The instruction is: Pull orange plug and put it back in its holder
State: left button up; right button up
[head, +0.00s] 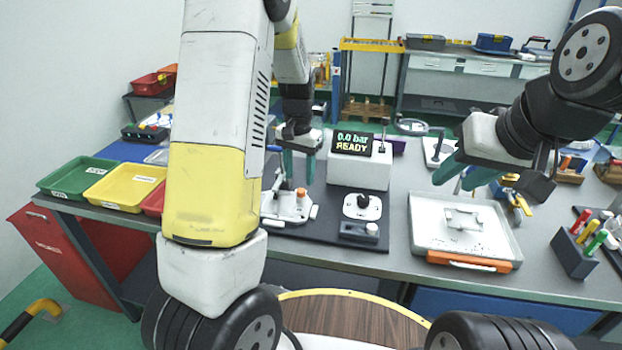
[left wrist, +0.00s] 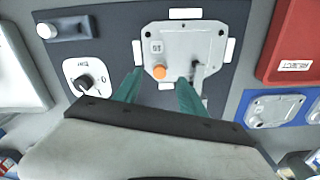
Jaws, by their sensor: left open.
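The orange plug (head: 301,192) sits upright in a light grey casting on the dark mat. In the left wrist view the plug (left wrist: 159,72) shows as an orange disc on the casting (left wrist: 185,48), just beyond the fingertips. My left gripper (head: 298,168) is open above the casting; its teal fingers (left wrist: 158,86) point at the plug, one to each side, not holding it. A small grey block (head: 352,231) with a white round piece lies at the mat's front right; I cannot tell whether it is the holder. My right gripper (head: 464,178) is open and empty above the tray.
A white box with a display reading 0.0 bar READY (head: 360,170) stands behind. A white plate with a black knob (head: 362,206) sits right of the casting. A grey tray (head: 510,232) with an orange handle, a marker holder (head: 574,256) and green and yellow bins (head: 122,188) surround the mat.

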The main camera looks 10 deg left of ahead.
aim_at(301, 191)
pick_arm(q)
jog(key=f, duration=0.5)
jog(key=shift+w+f, duration=0.25)
jog(key=shift+w, duration=0.1)
grip_shut()
